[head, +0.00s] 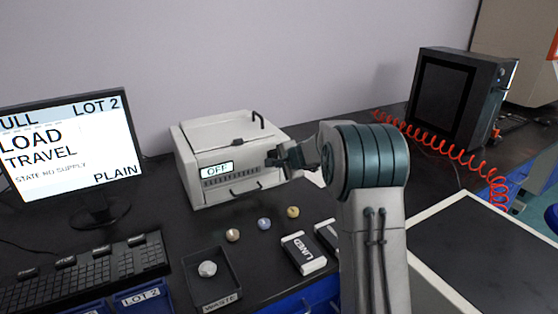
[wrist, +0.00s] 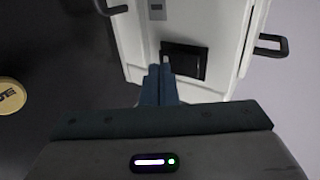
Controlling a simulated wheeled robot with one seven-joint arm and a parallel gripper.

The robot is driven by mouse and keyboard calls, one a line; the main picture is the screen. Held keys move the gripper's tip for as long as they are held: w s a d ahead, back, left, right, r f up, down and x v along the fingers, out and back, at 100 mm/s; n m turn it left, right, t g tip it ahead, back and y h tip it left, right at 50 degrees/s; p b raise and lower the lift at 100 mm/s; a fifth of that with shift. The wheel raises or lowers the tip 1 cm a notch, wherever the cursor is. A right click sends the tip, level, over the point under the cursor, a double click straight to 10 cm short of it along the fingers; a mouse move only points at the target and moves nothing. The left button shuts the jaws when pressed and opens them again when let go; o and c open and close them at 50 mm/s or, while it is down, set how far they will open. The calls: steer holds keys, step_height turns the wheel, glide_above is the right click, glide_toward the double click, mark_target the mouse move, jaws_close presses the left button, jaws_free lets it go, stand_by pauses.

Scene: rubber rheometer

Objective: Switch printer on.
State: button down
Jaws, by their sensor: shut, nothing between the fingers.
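The printer (head: 222,140) is a white box at the back of the black bench, and its small display (head: 217,170) reads OFF. My gripper (head: 272,158) is at the printer's front right side in the head view, with its fingers closed. In the wrist view my gripper (wrist: 160,72) is shut and empty, its tips over the white printer body (wrist: 218,60), beside a dark recessed panel (wrist: 185,62). A small grey part (wrist: 156,10) lies farther up the same face. I cannot tell whether the fingertips touch the printer.
A monitor (head: 68,150) and keyboard (head: 85,270) stand at left. Small round samples (head: 264,224), a WASTE tray (head: 212,278) and a LINED box (head: 303,253) lie before the printer. A red coiled cable (head: 440,150) runs by a dark machine (head: 455,100) at right.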

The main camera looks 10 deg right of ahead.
steer(key=shift+w+a+f, duration=0.1)
steer(key=shift+w+a, duration=0.05)
steer(key=shift+w, duration=0.35)
steer(key=shift+f+b, duration=0.2)
steer(key=shift+b, duration=0.15)
steer(key=shift+w+r+b, duration=0.15)
steer(key=shift+b, duration=0.65)
steer(key=shift+r, duration=0.1)
steer(key=shift+r+p, duration=0.6)
steer(key=shift+r, duration=0.2)
steer(key=shift+f, duration=0.15)
